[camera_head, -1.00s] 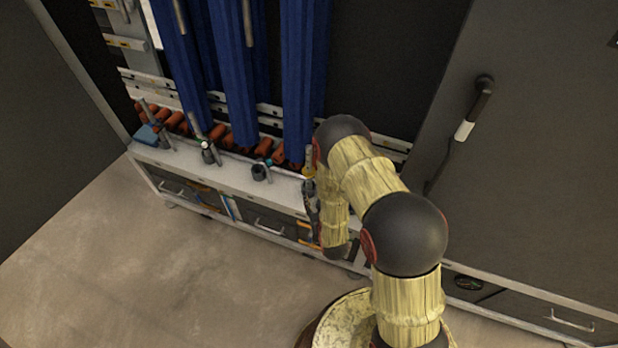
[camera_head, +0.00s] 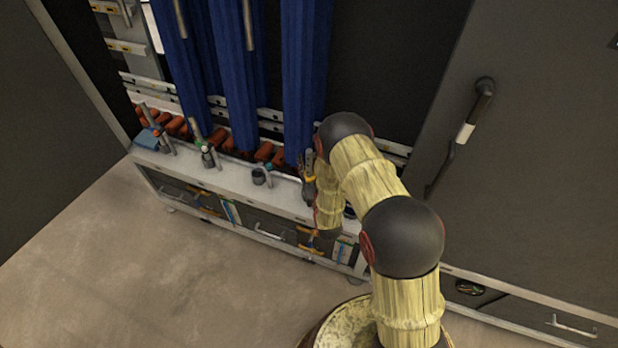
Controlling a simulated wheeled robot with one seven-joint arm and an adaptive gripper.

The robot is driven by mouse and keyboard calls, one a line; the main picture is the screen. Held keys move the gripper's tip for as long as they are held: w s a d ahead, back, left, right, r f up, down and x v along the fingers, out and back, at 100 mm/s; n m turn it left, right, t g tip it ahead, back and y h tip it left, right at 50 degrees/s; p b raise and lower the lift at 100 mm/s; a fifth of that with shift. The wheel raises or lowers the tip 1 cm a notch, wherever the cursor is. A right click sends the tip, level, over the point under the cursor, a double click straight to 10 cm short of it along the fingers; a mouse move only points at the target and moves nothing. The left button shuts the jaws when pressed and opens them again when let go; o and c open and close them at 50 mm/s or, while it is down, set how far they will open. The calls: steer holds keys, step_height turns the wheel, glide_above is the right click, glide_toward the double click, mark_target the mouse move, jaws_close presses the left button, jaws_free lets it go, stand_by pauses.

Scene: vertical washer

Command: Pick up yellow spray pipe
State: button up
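A spray pipe with a yellow band (camera_head: 311,179) stands at the right end of the row on the bench's front ledge, close to my wrist. Its lower part is hard to separate from the dark shape of my gripper (camera_head: 308,192), which overlaps it. My arm hides most of my gripper and the ledge behind it. The fingers are too small to show whether they are open, or whether they touch the pipe.
Blue curtains (camera_head: 232,80) hang behind. Drawers (camera_head: 268,232) lie below. A dark door with a handle (camera_head: 465,132) is at right.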

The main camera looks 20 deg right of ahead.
steer(key=shift+w, duration=0.45)
steer(key=shift+c, duration=0.6)
jaws_close()
